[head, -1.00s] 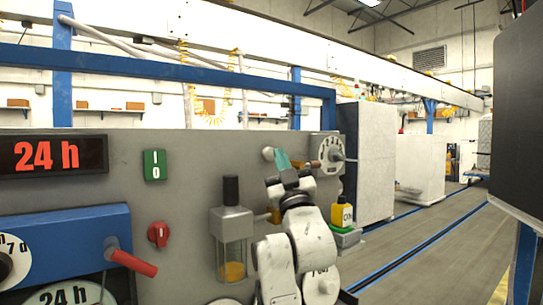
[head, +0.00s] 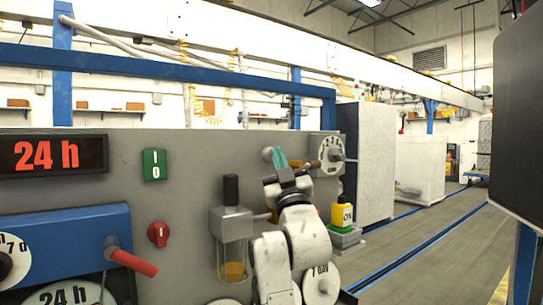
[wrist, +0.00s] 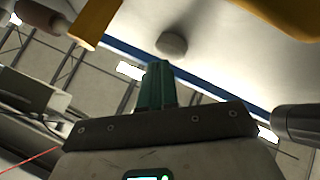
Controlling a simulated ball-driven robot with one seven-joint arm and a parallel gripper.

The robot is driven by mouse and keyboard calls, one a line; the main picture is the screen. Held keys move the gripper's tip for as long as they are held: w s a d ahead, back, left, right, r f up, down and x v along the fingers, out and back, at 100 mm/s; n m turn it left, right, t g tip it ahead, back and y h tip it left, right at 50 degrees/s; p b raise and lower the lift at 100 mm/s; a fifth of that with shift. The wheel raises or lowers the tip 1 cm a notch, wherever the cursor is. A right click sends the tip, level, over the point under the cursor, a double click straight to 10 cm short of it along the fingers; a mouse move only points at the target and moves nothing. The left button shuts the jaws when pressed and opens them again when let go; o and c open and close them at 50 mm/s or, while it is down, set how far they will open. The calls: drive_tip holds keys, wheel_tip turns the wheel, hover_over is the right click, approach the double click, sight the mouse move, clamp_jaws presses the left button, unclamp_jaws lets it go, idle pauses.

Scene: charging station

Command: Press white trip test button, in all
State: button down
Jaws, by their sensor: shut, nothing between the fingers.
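A pale round button (head: 267,153) sticks out near the top right of the grey panel, just left of my fingertips in the head view. In the wrist view a round whitish button (wrist: 172,45) lies straight beyond the fingertips on a pale surface; it seems to be the same one. My gripper (head: 279,157) has teal fingers, shut and empty, pointing up toward the panel. They show in the wrist view too (wrist: 156,75). The fingertips appear very close to the button; I cannot tell whether they touch it.
A white dial (head: 331,155) with a brown handle is close right of the fingers. A glass oiler (head: 232,240) stands left of my arm, and a yellow box (head: 342,215) right of it. A green switch (head: 154,165) and red knob (head: 158,234) sit further left.

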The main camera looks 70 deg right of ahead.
drive_tip(key=shift+w+a+r, duration=0.1)
drive_tip(key=shift+w+r, duration=0.3)
drive_tip(key=shift+w, duration=0.15)
idle(0.9)
drive_tip(key=shift+s+f, duration=0.35)
drive_tip(key=shift+s, duration=0.15)
drive_tip(key=shift+s+a+p, duration=0.2)
drive_tip(key=shift+s+a, duration=0.25)
drive_tip(key=shift+s, duration=0.3)
drive_tip(key=shift+s+a+p, duration=0.25)
drive_tip(key=shift+s+a, duration=0.15)
drive_tip(key=shift+s, duration=0.35)
drive_tip(key=shift+s+a+p, duration=0.2)
drive_tip(key=shift+s+a, duration=0.25)
drive_tip(key=shift+s, duration=0.3)
drive_tip(key=shift+f, duration=0.1)
